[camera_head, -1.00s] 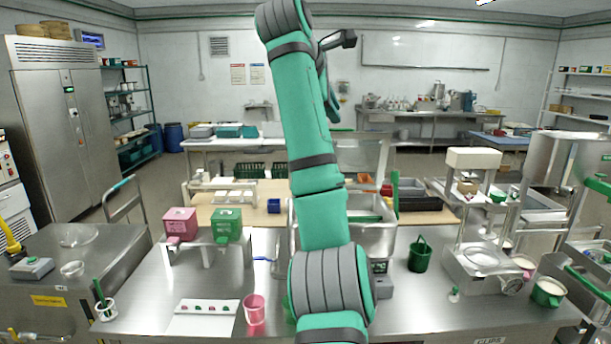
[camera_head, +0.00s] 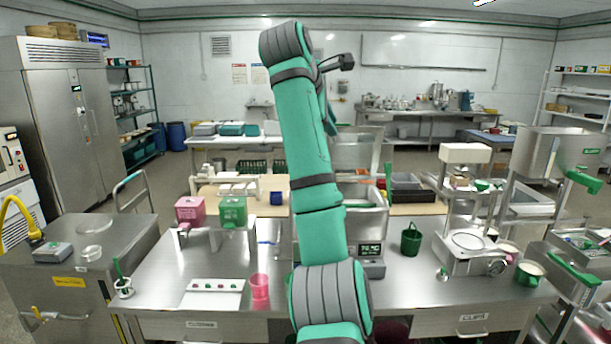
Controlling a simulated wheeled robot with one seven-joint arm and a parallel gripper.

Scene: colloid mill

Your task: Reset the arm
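My green and grey arm (camera_head: 318,165) rises from the bottom middle of the head view to a bent joint at the top. Beyond that joint it folds back, mostly hidden behind its own upper link. A small dark part (camera_head: 340,62) sticks out to the right near the top. I cannot tell whether it belongs to my gripper. No fingertips show clearly, and I see nothing held.
A steel bench (camera_head: 230,265) stands in front. It carries a pink box (camera_head: 190,210), green box (camera_head: 233,211), pink cup (camera_head: 260,287), white panel (camera_head: 212,293), green bucket (camera_head: 411,241) and scale (camera_head: 470,255). A steel cabinet (camera_head: 80,270) stands left. My arm hides the bench's middle.

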